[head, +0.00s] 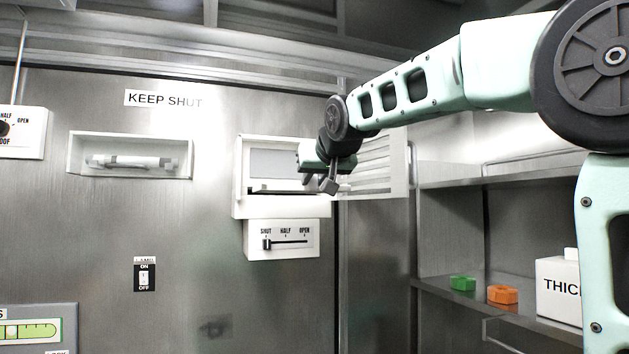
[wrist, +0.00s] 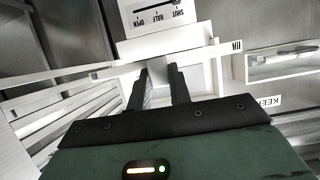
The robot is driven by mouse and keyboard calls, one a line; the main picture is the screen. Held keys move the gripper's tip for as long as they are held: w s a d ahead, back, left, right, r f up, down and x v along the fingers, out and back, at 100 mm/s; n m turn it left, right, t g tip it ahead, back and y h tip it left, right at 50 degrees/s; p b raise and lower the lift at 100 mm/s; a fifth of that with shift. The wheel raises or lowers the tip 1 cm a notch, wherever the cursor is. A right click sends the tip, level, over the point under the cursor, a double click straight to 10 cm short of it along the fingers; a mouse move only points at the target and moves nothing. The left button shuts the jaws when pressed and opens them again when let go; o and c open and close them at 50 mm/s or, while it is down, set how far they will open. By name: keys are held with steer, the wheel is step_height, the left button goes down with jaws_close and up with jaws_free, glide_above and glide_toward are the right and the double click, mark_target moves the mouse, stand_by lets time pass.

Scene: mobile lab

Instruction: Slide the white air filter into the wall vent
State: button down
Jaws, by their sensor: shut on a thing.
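The wall vent (head: 238,180) is a white box frame on the metal wall, and its slatted cover (head: 385,165) stands swung open to the right. How deep the filter sits cannot be told.
Below the vent is a slider box (head: 282,240) with its knob at SHUT. A recessed handle (head: 130,162) sits left, under a KEEP SHUT label. Shelves at right hold a green block (head: 462,283), an orange block (head: 503,294) and a white box (head: 558,290).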

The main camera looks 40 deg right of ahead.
steer(key=shift+w+d+p, duration=0.15)
steer(key=shift+w+d, duration=0.1)
steer(key=shift+w, duration=0.65)
steer(key=shift+w+d+p, duration=0.15)
steer(key=shift+w+d, duration=0.15)
steer(key=shift+w, duration=0.6)
steer(key=shift+w+d+p, duration=0.15)
steer(key=shift+w+d, duration=0.1)
steer(key=shift+w, duration=0.65)
steer(key=shift+b, duration=0.45)
